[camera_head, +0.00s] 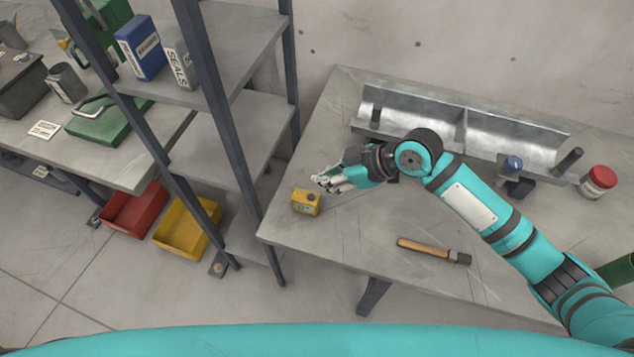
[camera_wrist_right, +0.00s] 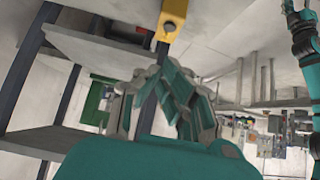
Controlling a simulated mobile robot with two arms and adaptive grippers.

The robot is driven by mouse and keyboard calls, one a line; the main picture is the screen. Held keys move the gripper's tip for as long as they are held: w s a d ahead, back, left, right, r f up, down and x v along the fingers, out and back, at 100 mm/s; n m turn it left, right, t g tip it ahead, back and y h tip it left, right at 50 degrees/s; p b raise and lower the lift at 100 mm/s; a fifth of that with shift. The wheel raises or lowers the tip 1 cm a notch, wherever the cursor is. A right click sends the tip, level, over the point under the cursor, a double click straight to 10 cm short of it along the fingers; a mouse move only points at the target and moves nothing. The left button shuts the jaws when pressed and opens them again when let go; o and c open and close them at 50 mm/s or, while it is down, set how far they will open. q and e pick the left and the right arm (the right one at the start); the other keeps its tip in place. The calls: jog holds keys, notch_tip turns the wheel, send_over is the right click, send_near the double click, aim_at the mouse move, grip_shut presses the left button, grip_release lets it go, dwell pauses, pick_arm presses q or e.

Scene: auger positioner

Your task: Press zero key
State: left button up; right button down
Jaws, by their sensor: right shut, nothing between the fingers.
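A small yellow box-shaped device (camera_head: 305,203) stands near the left edge of the grey workbench, with a small dark display patch on its face. Its keys are too small to tell apart, so I cannot pick out the zero key. My right gripper (camera_head: 324,182) is shut and empty, a little beyond and to the right of the device in the head view; I see no clear contact. In the right wrist view the yellow device (camera_wrist_right: 172,20) shows at the top, beyond the fingertips (camera_wrist_right: 168,78). My left gripper is not in view.
A metal trough (camera_head: 510,132) lies along the back of the workbench (camera_head: 340,235). A wooden-handled tool (camera_head: 422,247) lies near the front, and a red-lidded jar (camera_head: 598,184) stands at the right. A shelf rack (camera_head: 225,140) stands close to the bench's left edge.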

jog(key=b+v, duration=0.1)
jog(key=v, duration=0.4)
jog(key=shift+d+r, duration=0.15)
jog(key=shift+r, duration=0.2)
dwell(0.5)
